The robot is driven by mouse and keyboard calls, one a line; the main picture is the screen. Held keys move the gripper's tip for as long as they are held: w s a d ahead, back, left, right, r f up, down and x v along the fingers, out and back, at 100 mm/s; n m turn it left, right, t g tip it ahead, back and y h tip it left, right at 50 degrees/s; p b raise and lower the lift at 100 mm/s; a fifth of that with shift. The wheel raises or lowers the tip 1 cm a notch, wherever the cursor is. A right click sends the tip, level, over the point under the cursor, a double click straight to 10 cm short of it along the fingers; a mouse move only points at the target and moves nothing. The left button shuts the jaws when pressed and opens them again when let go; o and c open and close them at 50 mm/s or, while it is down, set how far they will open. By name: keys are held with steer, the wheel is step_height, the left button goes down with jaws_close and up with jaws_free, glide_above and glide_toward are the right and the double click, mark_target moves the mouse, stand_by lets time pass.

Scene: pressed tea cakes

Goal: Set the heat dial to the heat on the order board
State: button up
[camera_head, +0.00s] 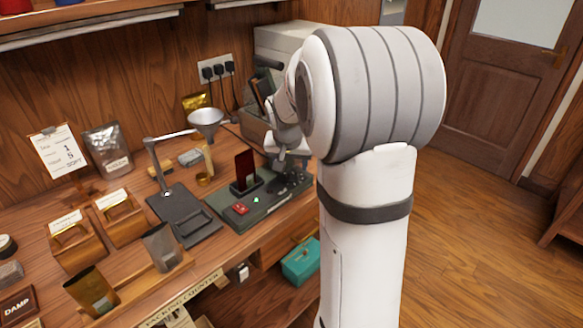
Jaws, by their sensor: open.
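A dark green sealer base (258,207) sits at the counter's right, with a red switch (240,208), a small green light and a dark red upright piece (245,170). My gripper (287,172) is open, low over the base's right part. I cannot make out the heat dial there; my gripper and arm crowd that spot.
Wooden boxes (122,218) and foil pouches (92,291) fill the left counter. A teal box (300,262) sits on the shelf below.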

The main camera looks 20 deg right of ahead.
mark_target(292, 171)
steer(key=shift+x, duration=1.65)
steer(key=shift+c, duration=0.3)
